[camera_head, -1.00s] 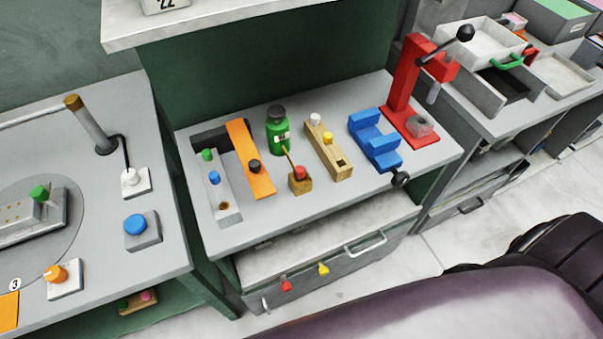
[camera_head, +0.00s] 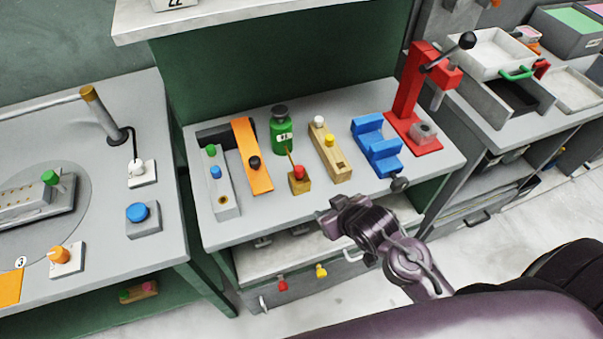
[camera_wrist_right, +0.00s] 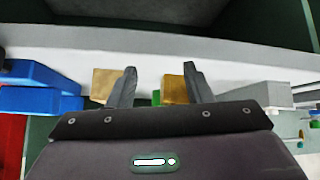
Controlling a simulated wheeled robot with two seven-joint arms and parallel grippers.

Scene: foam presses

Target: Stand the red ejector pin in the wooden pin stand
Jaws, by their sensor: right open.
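The wooden pin stand (camera_head: 334,165) is a long block on the middle bench. It holds a white-topped and a yellow-topped pin, with a dark hole at its near end. My right gripper (camera_head: 330,208) is open and empty in front of the bench edge, below the stand. In the right wrist view, the open fingers (camera_wrist_right: 161,85) point at the bench, with the stand (camera_wrist_right: 104,84) and small block (camera_wrist_right: 176,89) beyond. My left gripper is out of view.
Left of the small block are a green bottle (camera_head: 281,135), an orange strip (camera_head: 252,160) and a grey block (camera_head: 220,185) with green and blue pins. A blue fixture (camera_head: 377,150) and red press (camera_head: 408,100) stand at right. Drawers lie below the bench edge.

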